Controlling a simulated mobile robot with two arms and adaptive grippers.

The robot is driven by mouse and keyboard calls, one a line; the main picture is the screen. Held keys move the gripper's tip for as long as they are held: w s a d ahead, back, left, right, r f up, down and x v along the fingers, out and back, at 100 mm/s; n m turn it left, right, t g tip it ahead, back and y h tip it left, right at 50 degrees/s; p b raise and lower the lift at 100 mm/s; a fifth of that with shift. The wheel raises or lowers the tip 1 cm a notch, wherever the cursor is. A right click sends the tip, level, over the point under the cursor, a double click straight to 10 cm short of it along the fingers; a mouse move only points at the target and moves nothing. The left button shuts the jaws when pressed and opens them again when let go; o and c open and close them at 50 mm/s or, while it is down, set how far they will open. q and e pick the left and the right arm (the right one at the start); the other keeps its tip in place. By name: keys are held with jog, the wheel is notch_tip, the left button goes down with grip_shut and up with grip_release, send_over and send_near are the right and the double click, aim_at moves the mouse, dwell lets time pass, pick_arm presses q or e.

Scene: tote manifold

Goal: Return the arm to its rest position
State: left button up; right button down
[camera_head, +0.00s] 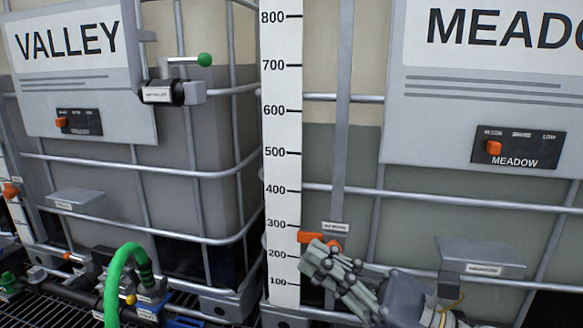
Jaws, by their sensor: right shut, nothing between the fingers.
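My right gripper (322,262) comes in from the lower right, in front of the MEADOW tote (430,235). Its fingers are shut with nothing between them. The fingertips are at or just in front of an orange part (312,238) under a small label; I cannot tell whether they touch it. The gripper hides part of this orange piece. My left gripper is not in view.
The VALLEY tote (190,110) stands at left with a green-knobbed valve (204,60). A white level scale (282,150) stands between the totes. A green hose (118,270) rises at lower left above a dark grate. A grey ledge (482,256) juts out at right.

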jog(key=w+d+f+m+t+h, duration=0.3)
jog(key=w+d+m+t+h, duration=0.25)
jog(key=m, duration=0.75)
jog(key=w+d+f+m+t+h, duration=0.2)
jog(key=d+f+m+t+h, duration=0.3)
jog(key=m+h, duration=0.6)
jog(key=s+d+f+m+g+h, duration=0.1)
jog(key=d+f+m+g+h, duration=0.1)
jog(key=d+f+m, duration=0.35)
jog(key=s+d+f+m+g+h, duration=0.2)
jog(key=f+m+h, duration=0.1)
jog(key=f+m, duration=0.6)
jog(key=s+a+f+m+g+y, duration=0.1)
jog(key=s+a+f+m+g, duration=0.1)
jog(key=s+f+m+g, duration=1.5)
jog(key=s+f+n+t, duration=0.2)
jog(key=s+f+n, duration=0.15)
jog(key=f, duration=1.05)
jog(key=s+f+n+t, duration=0.2)
jog(key=s+f+n, duration=0.15)
jog(key=f, duration=1.15)
jog(key=s+d+f+g, duration=0.1)
jog(key=s+d+f, duration=0.2)
jog(key=s+f, duration=1.3)
jog(key=shift+s+d+f+g, duration=0.2)
jog(key=shift+s+f+g, duration=0.15)
jog(key=shift+s, duration=0.2)
